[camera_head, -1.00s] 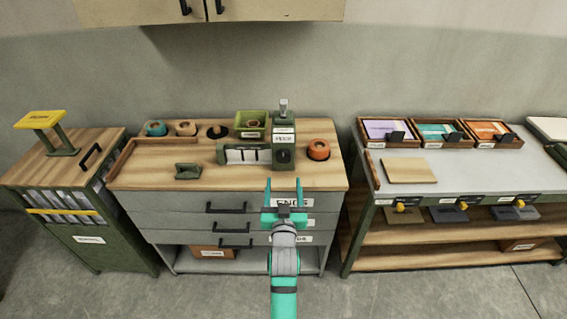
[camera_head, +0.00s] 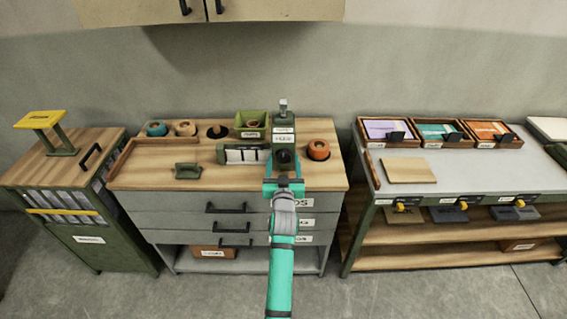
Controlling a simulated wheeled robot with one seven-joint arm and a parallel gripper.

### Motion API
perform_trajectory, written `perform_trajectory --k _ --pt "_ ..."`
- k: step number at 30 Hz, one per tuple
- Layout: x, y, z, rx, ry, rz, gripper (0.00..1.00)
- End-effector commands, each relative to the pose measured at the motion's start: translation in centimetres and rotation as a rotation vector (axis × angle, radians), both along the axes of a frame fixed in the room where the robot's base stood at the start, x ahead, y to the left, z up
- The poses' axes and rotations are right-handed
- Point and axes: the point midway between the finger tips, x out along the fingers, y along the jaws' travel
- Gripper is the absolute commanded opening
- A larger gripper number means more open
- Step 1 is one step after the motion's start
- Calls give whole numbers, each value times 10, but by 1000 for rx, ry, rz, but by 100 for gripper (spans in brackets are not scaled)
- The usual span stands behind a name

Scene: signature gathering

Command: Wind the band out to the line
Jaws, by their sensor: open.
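The dark green upright device (camera_head: 284,134) with white labels and a dark round knob (camera_head: 284,156) on its front stands on the wooden bench top. A low green frame with white panels (camera_head: 243,154) adjoins its left side. I cannot make out the band or the line for certain at this size. An orange roll (camera_head: 319,149) sits just right of the device. My gripper (camera_head: 284,166) is open, its teal fingers on either side of the knob as seen from here; I cannot tell whether they touch it. The gripper hides the device's lower front.
Teal (camera_head: 156,128) and tan (camera_head: 186,127) rolls, a black holder (camera_head: 217,131) and a green bin (camera_head: 250,123) line the back. A small green handled block (camera_head: 187,171) lies on clear wood at left. A grey-topped bench (camera_head: 455,164) stands right.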

Motion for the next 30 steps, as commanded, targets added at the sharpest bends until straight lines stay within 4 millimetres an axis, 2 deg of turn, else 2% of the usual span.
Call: perform_trajectory --k 5,6,9,11,22,30 --pt "0 0 0 0 0 0 63" --pt "0 0 0 0 0 0 58" --pt "0 0 0 0 0 0 34" --pt "0 0 0 0 0 0 22" --pt "0 0 -1 46 1 0 22" --pt "0 0 -1 217 2 -1 22"
